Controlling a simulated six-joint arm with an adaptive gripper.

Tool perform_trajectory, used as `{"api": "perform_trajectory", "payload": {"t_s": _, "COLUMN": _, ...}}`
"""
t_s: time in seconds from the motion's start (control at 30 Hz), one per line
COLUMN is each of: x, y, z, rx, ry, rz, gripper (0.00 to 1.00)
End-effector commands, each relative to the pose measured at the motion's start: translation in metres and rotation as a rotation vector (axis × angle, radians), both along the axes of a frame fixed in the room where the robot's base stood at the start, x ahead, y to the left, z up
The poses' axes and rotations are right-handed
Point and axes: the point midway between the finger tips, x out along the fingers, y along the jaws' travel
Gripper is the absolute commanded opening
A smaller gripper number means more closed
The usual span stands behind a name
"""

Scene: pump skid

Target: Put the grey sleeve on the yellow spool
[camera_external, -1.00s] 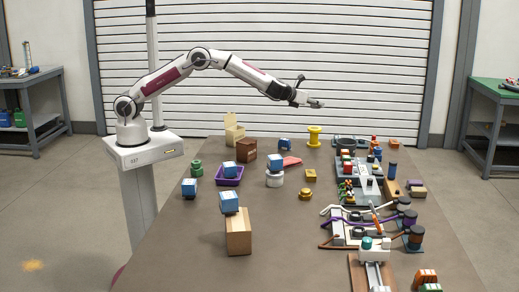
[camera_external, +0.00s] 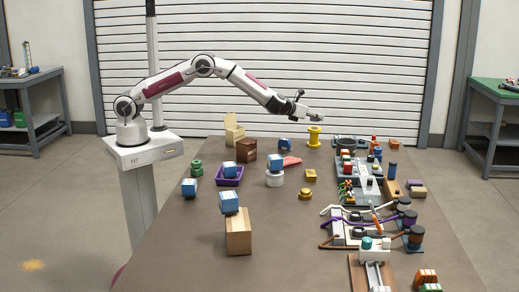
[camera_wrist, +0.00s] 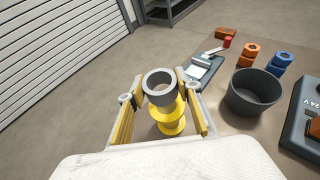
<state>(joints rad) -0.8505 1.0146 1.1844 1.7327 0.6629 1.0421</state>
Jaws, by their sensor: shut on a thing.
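My gripper (camera_external: 316,118) is shut on the grey sleeve (camera_wrist: 160,86), a short ring with a wide open bore, held between the two fingertips in the wrist view. The yellow spool (camera_external: 314,138) stands upright on the table, at its far side, just below my gripper in the external view. In the wrist view the spool (camera_wrist: 170,122) shows behind and below the sleeve, its top partly hidden by it. Whether the sleeve touches the spool's top cannot be told. The sleeve is too small to make out clearly in the external view.
A dark round bin (camera_wrist: 253,92) and orange and blue parts stand right of the spool. A fixture with a white block (camera_wrist: 199,68) lies beyond it. Blue cubes, a brown box (camera_external: 247,150) and a purple tray (camera_external: 229,182) lie left and nearer on the table.

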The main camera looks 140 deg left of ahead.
Motion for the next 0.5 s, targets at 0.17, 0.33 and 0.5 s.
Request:
{"api": "perform_trajectory", "payload": {"t_s": 0.17, "x": 0.0, "y": 0.0, "z": -0.018, "rx": -0.002, "ry": 0.002, "rz": 0.0, "gripper": 0.19}}
{"api": "perform_trajectory", "payload": {"t_s": 0.33, "x": 0.0, "y": 0.0, "z": -0.033, "rx": -0.001, "ry": 0.001, "rz": 0.001, "gripper": 0.19}}
{"api": "perform_trajectory", "payload": {"t_s": 0.5, "x": 0.0, "y": 0.0, "z": -0.035, "rx": 0.0, "ry": 0.0, "rz": 0.0, "gripper": 0.19}}
